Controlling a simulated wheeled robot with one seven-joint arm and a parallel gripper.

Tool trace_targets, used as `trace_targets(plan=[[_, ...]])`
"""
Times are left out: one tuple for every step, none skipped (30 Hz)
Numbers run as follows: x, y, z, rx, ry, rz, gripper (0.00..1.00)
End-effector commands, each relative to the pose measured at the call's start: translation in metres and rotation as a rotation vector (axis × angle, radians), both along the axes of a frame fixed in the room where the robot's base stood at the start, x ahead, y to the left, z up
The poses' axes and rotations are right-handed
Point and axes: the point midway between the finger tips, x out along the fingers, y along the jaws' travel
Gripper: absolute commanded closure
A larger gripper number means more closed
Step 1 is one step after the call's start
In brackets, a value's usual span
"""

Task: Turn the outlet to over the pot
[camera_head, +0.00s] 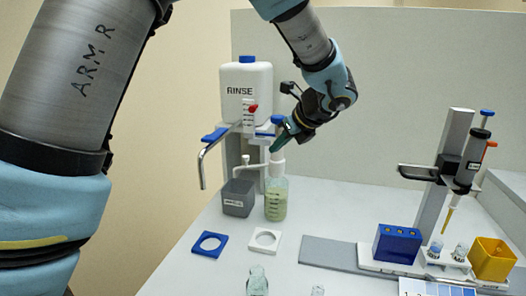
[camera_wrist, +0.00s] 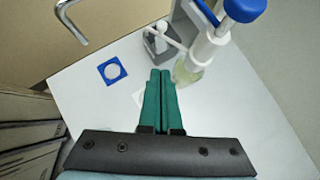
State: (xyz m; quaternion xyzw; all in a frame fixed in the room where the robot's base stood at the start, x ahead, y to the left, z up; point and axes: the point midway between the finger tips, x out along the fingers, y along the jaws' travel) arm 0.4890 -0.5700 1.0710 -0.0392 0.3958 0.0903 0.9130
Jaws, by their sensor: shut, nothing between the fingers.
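A bottle of pale green liquid (camera_head: 276,205) stands upright with a white dispenser head (camera_head: 277,165) and blue top (camera_head: 278,119); the head also shows in the wrist view (camera_wrist: 208,48). Its thin white outlet (camera_head: 250,166) points left, and its tip appears above the dark grey pot (camera_head: 238,199) beside the bottle. In the wrist view the outlet (camera_wrist: 172,38) also reaches toward the pot (camera_wrist: 153,46); exact centring cannot be told. My gripper (camera_head: 276,147) has green fingers, shut and empty, in front of the dispenser head; whether they touch it is unclear. The fingers also show in the wrist view (camera_wrist: 160,74).
A white RINSE tank (camera_head: 246,90) with a bent metal spout (camera_head: 203,165) stands behind. A blue ring holder (camera_head: 209,232) and white ring holder (camera_head: 264,231) lie in front. A pipette stand (camera_head: 445,170), blue block (camera_head: 398,245) and yellow box (camera_head: 492,260) stand right.

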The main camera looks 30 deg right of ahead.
Motion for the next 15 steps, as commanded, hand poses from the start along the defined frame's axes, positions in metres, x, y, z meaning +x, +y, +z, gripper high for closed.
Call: trace_targets(plan=[[0.005, 0.002, -0.004, 0.003, 0.001, 0.003, 1.0], [0.008, 0.003, -0.007, 0.003, 0.001, 0.004, 1.0], [0.013, 0.004, -0.012, 0.003, 0.002, 0.002, 1.0], [0.016, 0.005, -0.016, 0.004, 0.002, 0.001, 1.0], [0.02, 0.005, -0.02, 0.004, 0.001, 0.001, 1.0], [0.026, 0.006, -0.026, 0.004, 0.002, 0.001, 1.0], [0.03, 0.008, -0.03, 0.006, 0.001, 0.001, 1.0], [0.035, 0.009, -0.035, 0.005, 0.002, 0.002, 1.0], [0.041, 0.01, -0.041, 0.005, 0.001, 0.002, 1.0], [0.045, 0.011, -0.045, 0.004, 0.001, 0.001, 1.0], [0.048, 0.011, -0.05, 0.005, 0.002, 0.001, 1.0], [0.054, 0.012, -0.056, 0.005, 0.001, 0.001, 1.0], [0.058, 0.013, -0.06, 0.003, 0.002, 0.001, 1.0], [0.062, 0.014, -0.065, 0.005, 0.002, 0.001, 1.0], [0.068, 0.015, -0.068, 0.003, 0.001, 0.001, 1.0]])
